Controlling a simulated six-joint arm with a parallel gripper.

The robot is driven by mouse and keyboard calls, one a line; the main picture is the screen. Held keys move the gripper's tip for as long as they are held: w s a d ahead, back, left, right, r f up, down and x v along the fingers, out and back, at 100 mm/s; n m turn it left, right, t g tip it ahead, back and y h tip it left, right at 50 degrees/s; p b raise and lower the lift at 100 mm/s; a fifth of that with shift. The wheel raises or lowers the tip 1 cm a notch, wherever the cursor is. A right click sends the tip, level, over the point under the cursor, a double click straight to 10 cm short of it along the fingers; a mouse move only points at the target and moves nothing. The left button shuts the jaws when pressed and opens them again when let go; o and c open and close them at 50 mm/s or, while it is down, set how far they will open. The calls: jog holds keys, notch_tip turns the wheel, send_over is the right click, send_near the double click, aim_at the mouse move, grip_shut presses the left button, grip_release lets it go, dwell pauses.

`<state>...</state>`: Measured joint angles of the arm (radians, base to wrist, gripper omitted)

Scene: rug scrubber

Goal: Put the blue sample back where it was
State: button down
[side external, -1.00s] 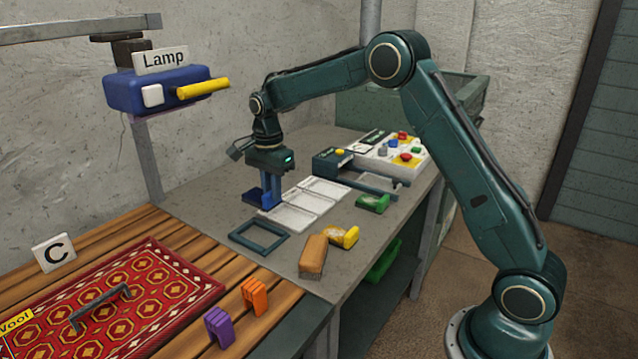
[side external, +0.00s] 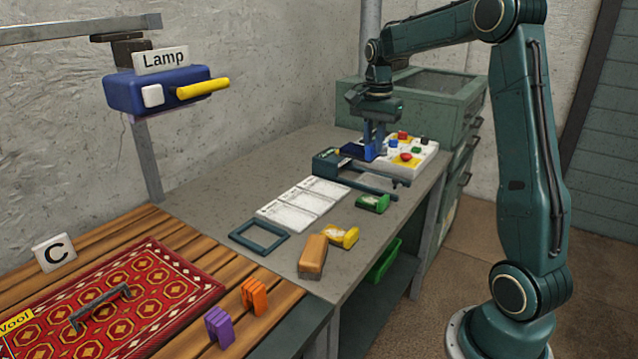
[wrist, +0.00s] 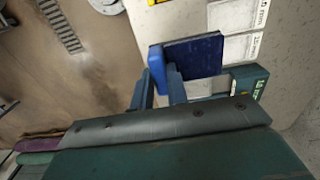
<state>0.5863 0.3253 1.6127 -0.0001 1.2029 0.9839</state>
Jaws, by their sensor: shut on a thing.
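The blue sample (side external: 352,152) is a flat dark blue plate with an upright blue grip (wrist: 157,68) at one end. My gripper (side external: 374,147) is shut on this upright grip, with one finger on each side. The plate (wrist: 197,57) sticks out from the fingers in the wrist view. In the side view the sample is above or at the back of the dark teal device (side external: 352,170), close to the white button panel (side external: 425,158). I cannot tell whether it touches anything below.
White cards (side external: 303,203) lie in a row on the grey bench. A teal frame (side external: 260,238), a wooden brush (side external: 313,256), a yellow sample (side external: 342,236) and a green sample (side external: 372,203) lie nearer.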

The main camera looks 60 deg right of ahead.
jog(key=shift+s+d, duration=0.15)
jog(key=shift+s, duration=0.15)
notch_tip(320, 180, down, 16)
jog(key=shift+r, duration=0.15)
dwell(0.4)
jog(key=shift+f, duration=2.1)
jog(key=shift+f, duration=0.2)
jog(key=c, duration=1.4)
grip_release()
jog(key=shift+r, duration=0.15)
